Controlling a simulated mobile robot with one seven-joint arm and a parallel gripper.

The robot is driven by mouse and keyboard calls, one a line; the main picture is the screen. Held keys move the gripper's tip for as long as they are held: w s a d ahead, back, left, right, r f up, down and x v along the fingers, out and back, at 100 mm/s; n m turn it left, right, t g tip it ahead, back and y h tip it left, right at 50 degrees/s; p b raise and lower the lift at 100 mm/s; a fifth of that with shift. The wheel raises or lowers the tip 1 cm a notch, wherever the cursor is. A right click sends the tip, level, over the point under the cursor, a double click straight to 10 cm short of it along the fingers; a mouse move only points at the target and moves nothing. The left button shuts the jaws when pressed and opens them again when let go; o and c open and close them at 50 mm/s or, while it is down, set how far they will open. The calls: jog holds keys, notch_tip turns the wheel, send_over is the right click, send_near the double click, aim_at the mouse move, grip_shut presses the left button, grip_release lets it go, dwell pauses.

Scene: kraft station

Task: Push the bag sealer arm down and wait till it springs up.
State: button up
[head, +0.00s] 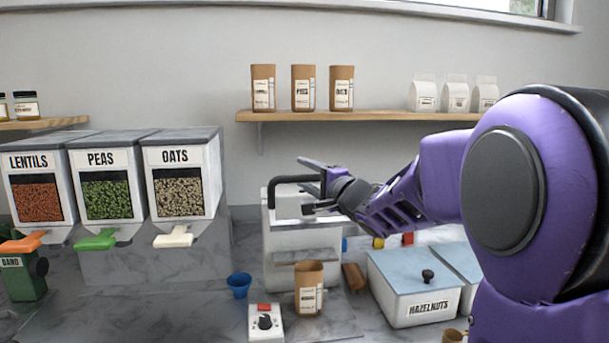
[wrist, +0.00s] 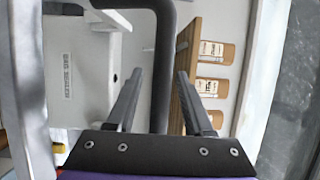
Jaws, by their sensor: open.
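The bag sealer (head: 290,240) is a white machine on the counter in the middle of the head view. Its black bent arm (head: 270,195) is raised at the top. In the wrist view, the sealer's white body (wrist: 85,75) with a small label fills the left side, and the black arm (wrist: 162,60) runs down between my fingers. My gripper (head: 307,186) is open, with one finger above and one below the arm's bar in the head view. My gripper (wrist: 160,95) also shows open in the wrist view. I cannot tell whether a finger touches the arm.
A brown paper bag (head: 309,290) stands in front of the sealer, beside a small control box (head: 265,322) and a blue cup (head: 239,285). A hazelnuts bin (head: 415,290) stands to the right and an oats dispenser (head: 185,180) to the left. A shelf (head: 370,116) with bags hangs above.

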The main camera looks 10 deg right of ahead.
grip_shut()
dwell(1.4)
